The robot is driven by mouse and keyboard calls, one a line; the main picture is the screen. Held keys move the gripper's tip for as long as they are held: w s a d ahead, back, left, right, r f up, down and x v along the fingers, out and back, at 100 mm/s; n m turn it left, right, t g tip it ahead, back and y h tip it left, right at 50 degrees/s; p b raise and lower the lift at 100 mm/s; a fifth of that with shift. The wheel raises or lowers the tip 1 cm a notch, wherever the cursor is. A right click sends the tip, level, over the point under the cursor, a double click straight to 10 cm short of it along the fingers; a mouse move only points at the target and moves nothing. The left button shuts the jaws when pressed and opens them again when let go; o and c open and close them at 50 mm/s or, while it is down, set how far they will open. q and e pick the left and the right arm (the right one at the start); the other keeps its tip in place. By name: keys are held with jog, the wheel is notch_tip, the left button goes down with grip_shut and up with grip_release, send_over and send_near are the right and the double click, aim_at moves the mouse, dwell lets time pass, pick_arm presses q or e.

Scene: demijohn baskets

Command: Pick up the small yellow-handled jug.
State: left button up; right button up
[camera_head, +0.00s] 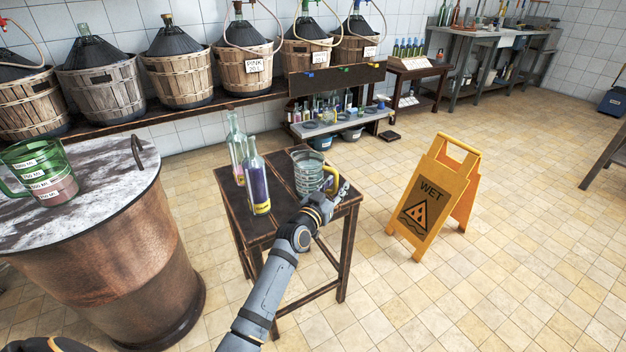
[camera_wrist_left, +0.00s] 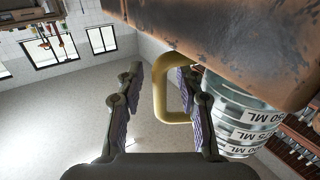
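The small jug (camera_head: 307,172) is clear ribbed glass with a yellow handle and stands upright on the small dark wooden table (camera_head: 283,183). My left gripper (camera_head: 338,188) is at its handle side, low over the table's right edge. In the left wrist view, the picture is turned over; the yellow handle (camera_wrist_left: 159,98) lies between the two spread fingers of my left gripper (camera_wrist_left: 160,82), nearer the right-hand finger. The jug's glass body with its ML labels (camera_wrist_left: 240,115) is beyond that finger. The left gripper is open. My right gripper is not in view.
Two bottles, one clear (camera_head: 236,145) and one purple-filled (camera_head: 257,180), stand left of the jug on the same table. A yellow wet-floor sign (camera_head: 432,200) stands to the right. A barrel (camera_head: 105,270) with a green measuring jug (camera_head: 45,172) is at left. Open floor lies front right.

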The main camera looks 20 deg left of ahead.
pick_arm(q)
grip_shut()
dwell(0.3)
jog(key=shift+r, duration=0.1)
jog(key=shift+r, duration=0.15)
dwell(0.3)
